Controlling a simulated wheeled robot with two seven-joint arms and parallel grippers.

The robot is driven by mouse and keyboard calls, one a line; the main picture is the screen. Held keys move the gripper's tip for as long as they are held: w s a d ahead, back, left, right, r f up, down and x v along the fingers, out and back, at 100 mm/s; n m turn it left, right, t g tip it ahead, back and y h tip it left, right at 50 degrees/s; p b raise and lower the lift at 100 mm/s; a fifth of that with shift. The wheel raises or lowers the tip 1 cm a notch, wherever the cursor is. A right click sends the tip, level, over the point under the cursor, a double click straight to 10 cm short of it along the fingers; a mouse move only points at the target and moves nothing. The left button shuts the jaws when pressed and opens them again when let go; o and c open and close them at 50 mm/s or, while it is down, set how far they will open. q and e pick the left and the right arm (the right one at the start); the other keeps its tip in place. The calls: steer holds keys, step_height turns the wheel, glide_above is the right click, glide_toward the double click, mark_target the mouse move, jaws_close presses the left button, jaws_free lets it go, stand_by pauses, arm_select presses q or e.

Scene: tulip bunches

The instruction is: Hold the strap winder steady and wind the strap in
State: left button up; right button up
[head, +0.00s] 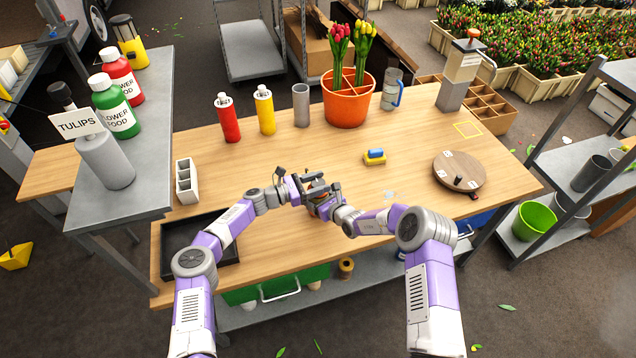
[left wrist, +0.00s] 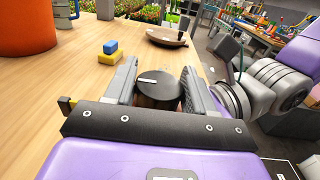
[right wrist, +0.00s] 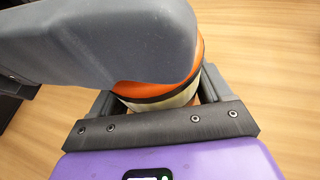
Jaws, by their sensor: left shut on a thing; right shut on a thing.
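The strap winder (head: 316,187) is between my two grippers in the middle of the table, mostly covered by them in the head view. In the right wrist view its orange body (right wrist: 150,88) has a cream band, likely the strap (right wrist: 180,98), around it. My right gripper (head: 326,199) is shut on this body. My left gripper (head: 311,184) is shut on the winder's dark round knob (left wrist: 158,90), which has a white mark on top. A grey part of my left gripper hides the winder's upper side in the right wrist view. No loose strap end is clearly visible.
A blue-and-yellow sponge (head: 375,157) and a round wooden turntable (head: 460,171) are to the right. An orange pot with tulips (head: 348,103) stands behind. A black tray (head: 170,240) and a white divided holder (head: 187,181) are at left. Table between these is mostly clear.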

arm_select(q)
steer(key=shift+w+f+m+g, duration=0.1)
steer(key=shift+f+m+g, duration=0.15)
steer(key=shift+g, duration=0.25)
steer(key=shift+r+m+g+h, duration=0.15)
steer(key=shift+m+g+h, duration=0.25)
steer(key=shift+m, duration=0.05)
steer(key=o, duration=1)
steer(key=shift+r, duration=0.1)
steer(key=shift+c, duration=0.2)
steer(key=v, duration=1.2)
steer(key=shift+a, duration=0.1)
